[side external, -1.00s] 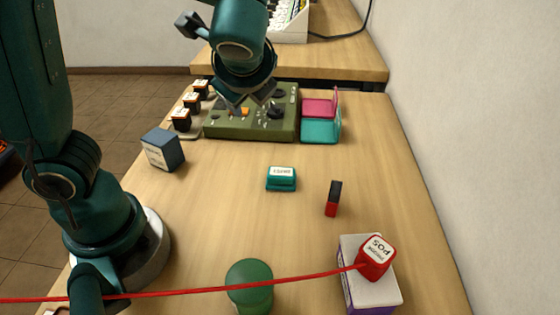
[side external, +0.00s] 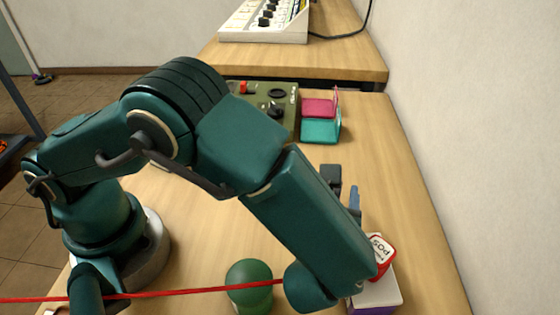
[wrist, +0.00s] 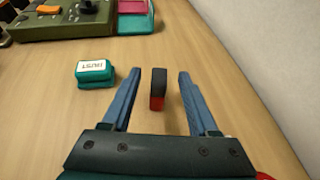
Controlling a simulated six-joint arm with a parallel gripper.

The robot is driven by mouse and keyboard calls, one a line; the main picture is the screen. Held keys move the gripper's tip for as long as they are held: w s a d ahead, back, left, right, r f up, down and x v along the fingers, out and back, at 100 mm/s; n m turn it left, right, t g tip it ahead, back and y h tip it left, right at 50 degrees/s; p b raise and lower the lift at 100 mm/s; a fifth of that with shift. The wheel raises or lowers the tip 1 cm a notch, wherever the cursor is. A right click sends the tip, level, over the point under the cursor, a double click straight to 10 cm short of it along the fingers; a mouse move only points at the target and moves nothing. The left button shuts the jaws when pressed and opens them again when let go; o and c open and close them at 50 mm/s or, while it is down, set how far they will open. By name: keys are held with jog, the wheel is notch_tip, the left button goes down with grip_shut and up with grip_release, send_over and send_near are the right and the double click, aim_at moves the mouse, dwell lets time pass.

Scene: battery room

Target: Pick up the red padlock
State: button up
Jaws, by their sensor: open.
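The red padlock (wrist: 157,103) is a small narrow piece, mostly dark on top with a red lower part. It stands on the wooden table in the wrist view, and my arm hides it in the side view. My gripper (wrist: 147,72) is open, with one blue finger to the left of the padlock and one to the right. There is a gap on both sides and nothing is held. I cannot tell how far the fingertips are above the table.
A teal labelled block (wrist: 94,75) lies left of the gripper. A red POS block (side external: 382,250) sits on a white-topped box (side external: 380,294), close to my wrist. A green control panel (wrist: 62,24) stands behind; the wall is right.

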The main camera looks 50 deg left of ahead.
jog(key=x, duration=0.5)
jog(key=shift+w+a+f, duration=0.15)
jog(key=shift+w+a, duration=0.1)
jog(key=shift+w, duration=0.05)
grip_shut()
